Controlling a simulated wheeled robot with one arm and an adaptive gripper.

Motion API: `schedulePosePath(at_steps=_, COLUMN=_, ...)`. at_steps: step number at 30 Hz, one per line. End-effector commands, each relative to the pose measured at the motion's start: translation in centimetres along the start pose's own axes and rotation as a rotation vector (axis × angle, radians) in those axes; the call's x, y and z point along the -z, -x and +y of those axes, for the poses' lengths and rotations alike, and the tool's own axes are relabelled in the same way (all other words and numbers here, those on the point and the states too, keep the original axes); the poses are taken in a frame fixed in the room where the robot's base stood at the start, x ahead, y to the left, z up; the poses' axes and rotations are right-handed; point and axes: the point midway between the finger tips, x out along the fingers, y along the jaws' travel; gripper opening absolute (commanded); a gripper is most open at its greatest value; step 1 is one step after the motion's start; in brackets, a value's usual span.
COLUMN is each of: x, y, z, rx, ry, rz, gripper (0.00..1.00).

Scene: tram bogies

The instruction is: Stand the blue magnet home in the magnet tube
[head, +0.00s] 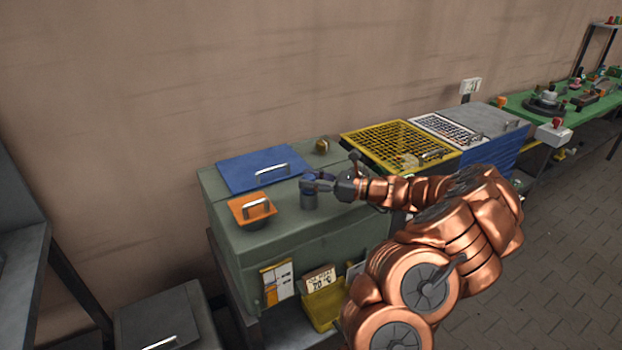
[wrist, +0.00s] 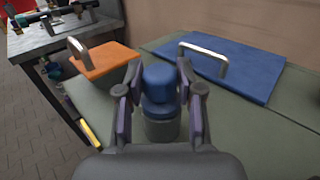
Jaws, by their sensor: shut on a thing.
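My gripper (wrist: 160,100) is shut on the blue magnet (wrist: 160,82), with a finger on each side of it. In the wrist view the magnet stands upright directly over the grey magnet tube (wrist: 162,129). Its lower end meets or enters the tube's mouth; how deep it sits I cannot tell. In the head view my gripper (head: 318,185) is above the short grey tube (head: 310,202) on the green cabinet top, and the magnet (head: 307,182) shows as a small dark blue shape partly hidden by the fingers.
An orange lid (head: 252,209) with a handle lies left of the tube. A blue lid (head: 262,168) with a handle lies behind it. A brass knob (head: 322,146) stands at the back. A yellow grid (head: 400,145) lies to the right. The cabinet top (head: 345,222) is bare in front.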

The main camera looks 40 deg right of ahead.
Motion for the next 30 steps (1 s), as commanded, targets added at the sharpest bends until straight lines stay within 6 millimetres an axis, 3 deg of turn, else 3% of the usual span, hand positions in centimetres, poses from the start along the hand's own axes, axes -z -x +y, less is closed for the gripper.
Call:
schedulePosePath(at_steps=2, x=0.2, y=0.0, z=0.0, rx=0.000, ry=0.000, rz=0.000, gripper=0.00)
schedulePosePath(at_steps=3, x=0.1, y=0.0, z=0.0, rx=0.000, ry=0.000, rz=0.000, gripper=0.41)
schedulePosePath(at_steps=10, x=0.1, y=0.0, z=0.0, rx=0.000, ry=0.000, rz=0.000, gripper=0.65)
schedulePosePath(at_steps=22, x=0.1, y=0.4, z=0.0, rx=0.001, ry=0.000, rz=0.000, gripper=0.66)
schedulePosePath(at_steps=30, x=0.1, y=4.6, z=-0.2, rx=0.006, ry=0.000, rz=0.001, gripper=0.66)
